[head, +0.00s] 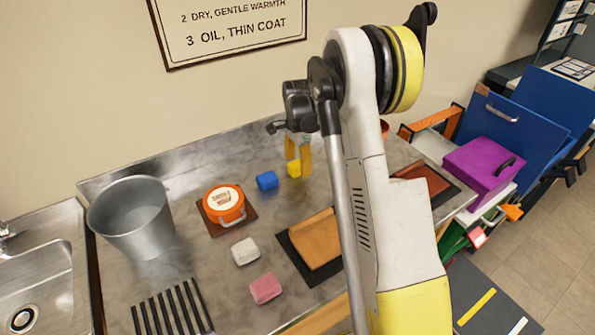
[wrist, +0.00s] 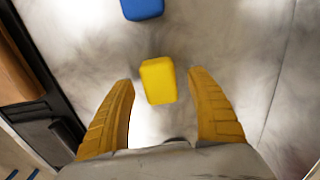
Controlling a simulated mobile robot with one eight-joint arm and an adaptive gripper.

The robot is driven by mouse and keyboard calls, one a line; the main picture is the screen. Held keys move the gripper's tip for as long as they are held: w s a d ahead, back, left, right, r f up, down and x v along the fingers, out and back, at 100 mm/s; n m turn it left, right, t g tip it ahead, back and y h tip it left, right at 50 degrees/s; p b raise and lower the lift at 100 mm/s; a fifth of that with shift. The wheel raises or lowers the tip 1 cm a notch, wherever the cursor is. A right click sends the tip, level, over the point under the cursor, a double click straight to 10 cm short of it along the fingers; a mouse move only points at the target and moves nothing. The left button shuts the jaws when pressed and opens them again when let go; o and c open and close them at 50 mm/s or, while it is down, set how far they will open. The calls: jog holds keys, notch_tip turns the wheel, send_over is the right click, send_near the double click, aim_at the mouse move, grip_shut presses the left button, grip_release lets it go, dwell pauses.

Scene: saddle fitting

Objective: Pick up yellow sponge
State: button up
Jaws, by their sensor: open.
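The yellow sponge (wrist: 158,81) is a small block lying on the metal counter. In the wrist view it sits between and slightly beyond the fingertips of my gripper (wrist: 160,78), with a gap on each side. My gripper is open and empty, its two yellow-orange fingers apart. In the head view the sponge (head: 294,170) shows just below the fingers of my gripper (head: 298,163), which partly cover it.
A blue sponge (head: 267,180) lies just left of the yellow one and also shows in the wrist view (wrist: 142,8). A white block (head: 245,251), a pink block (head: 265,288), an orange tin (head: 224,205), a metal bucket (head: 135,222) and a tan leather piece (head: 314,240) on a dark mat are nearby.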

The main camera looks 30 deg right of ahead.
aim_at(299, 164)
jog(key=shift+r, duration=0.1)
jog(key=c, duration=1.2)
jog(key=shift+r+p, duration=0.3)
jog(key=shift+r, duration=0.2)
jog(key=r, duration=0.1)
jog(key=r+p, duration=0.1)
jog(key=r, duration=0.2)
jog(key=shift+s+p, duration=0.35)
jog(key=s+r+p, duration=0.1)
jog(key=s+r, duration=0.1)
jog(key=s, duration=0.1)
jog(key=s+r+p, duration=0.1)
jog(key=s+r, duration=0.1)
jog(key=s, duration=0.2)
jog(key=s+r, duration=0.2)
jog(key=s, duration=0.2)
jog(key=shift+a+p, duration=0.15)
jog(key=shift+p, duration=0.25)
jog(key=shift+o, duration=0.3)
jog(key=shift+c, duration=1)
